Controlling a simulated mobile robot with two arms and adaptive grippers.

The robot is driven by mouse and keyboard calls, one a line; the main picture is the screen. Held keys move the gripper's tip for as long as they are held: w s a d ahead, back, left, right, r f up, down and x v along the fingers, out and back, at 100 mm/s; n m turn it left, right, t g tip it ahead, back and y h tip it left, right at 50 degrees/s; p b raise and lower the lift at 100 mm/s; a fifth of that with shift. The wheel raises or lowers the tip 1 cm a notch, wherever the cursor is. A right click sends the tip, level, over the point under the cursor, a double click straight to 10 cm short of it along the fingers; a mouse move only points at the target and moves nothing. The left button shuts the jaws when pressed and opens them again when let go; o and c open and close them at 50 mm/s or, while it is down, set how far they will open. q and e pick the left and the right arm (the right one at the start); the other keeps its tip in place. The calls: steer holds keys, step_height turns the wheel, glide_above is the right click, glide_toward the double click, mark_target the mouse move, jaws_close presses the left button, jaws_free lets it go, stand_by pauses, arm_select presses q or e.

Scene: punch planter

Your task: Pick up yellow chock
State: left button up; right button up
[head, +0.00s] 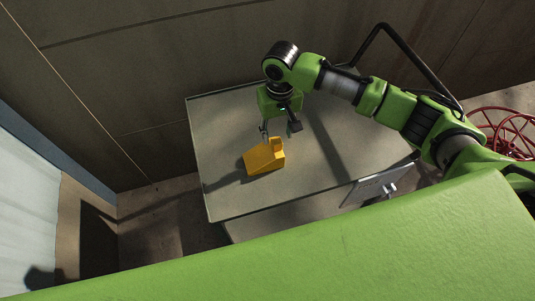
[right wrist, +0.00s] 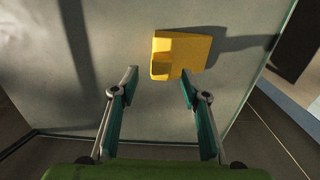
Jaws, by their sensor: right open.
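The yellow chock (head: 265,158) is a wedge-shaped block resting on the grey table top (head: 225,125) in the head view. My right gripper (head: 273,134) is over the table, just behind the chock and pointing down. In the right wrist view the chock (right wrist: 180,54) lies ahead of the fingertips, a little right of the middle between them. There the right gripper (right wrist: 158,74) has its two fingers spread apart with nothing between them. The gap in height between fingertips and chock is hard to judge. My left gripper is not in view.
A wall (head: 130,80) stands close behind the table. A metal plate with a handle (head: 378,188) is at the table's front right. A red wheel-like reel (head: 502,132) is at the far right. The table top around the chock is clear.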

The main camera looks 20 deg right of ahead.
mark_target(277, 141)
step_height(277, 141, down, 5)
steer(key=shift+r+p, duration=0.15)
steer(key=shift+p, duration=0.2)
steer(key=shift+c, duration=0.4)
jaws_close()
steer(key=shift+a+r, duration=0.1)
